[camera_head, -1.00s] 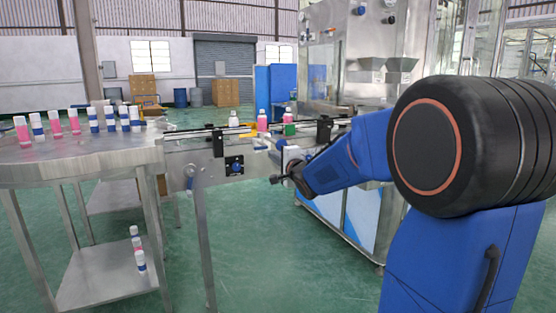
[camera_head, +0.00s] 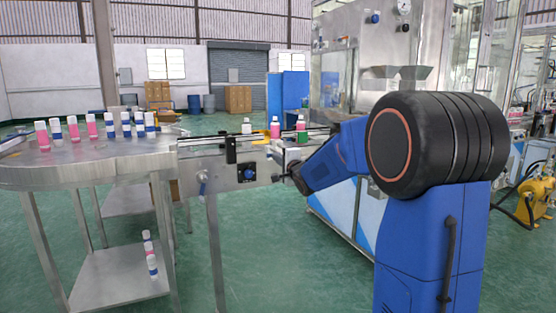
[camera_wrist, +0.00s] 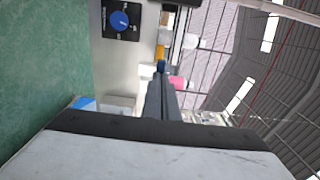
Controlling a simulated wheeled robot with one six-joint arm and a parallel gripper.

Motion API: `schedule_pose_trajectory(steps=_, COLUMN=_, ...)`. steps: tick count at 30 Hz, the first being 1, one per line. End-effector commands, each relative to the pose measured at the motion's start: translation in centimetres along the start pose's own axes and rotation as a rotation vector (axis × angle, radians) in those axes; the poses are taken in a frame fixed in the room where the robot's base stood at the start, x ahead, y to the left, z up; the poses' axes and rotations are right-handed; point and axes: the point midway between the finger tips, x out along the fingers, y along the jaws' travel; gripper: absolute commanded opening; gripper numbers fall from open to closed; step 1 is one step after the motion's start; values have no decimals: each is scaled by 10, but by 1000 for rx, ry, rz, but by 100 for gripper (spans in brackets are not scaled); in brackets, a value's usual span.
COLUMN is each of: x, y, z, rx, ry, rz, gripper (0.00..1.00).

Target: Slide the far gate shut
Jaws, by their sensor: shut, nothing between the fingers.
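My gripper shows in the wrist view (camera_wrist: 160,92) as two dark fingers shut together, with nothing between them. They point toward the conveyor (camera_head: 205,160), beside a small orange-yellow piece (camera_wrist: 160,51) that may belong to a gate. That piece also shows on the conveyor in the head view (camera_head: 259,142). I cannot tell which gate it is or whether it is touched. A pink bottle (camera_wrist: 181,83) is right beside the fingers in the wrist view. In the head view my fingertips are too small and hidden to make out behind my wrist at the conveyor's front side.
A control box with a blue knob (camera_head: 247,173) is on the conveyor's front. A black bracket (camera_head: 231,150) stands at its rail. Pink and white bottles (camera_head: 275,128) stand on the belt. A round steel table (camera_head: 90,162) with several bottles is at left. A tall machine (camera_head: 350,60) stands behind.

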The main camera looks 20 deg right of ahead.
Motion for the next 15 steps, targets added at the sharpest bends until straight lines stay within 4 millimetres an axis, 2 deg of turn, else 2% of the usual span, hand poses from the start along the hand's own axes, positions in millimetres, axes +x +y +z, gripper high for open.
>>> schedule_pose_trajectory(steps=5, x=11, y=0, z=0, rx=0, ry=0, rz=0, gripper=0)
schedule_pose_trajectory(steps=15, x=63, y=0, z=0, rx=0, ry=-1, rz=0, gripper=0)
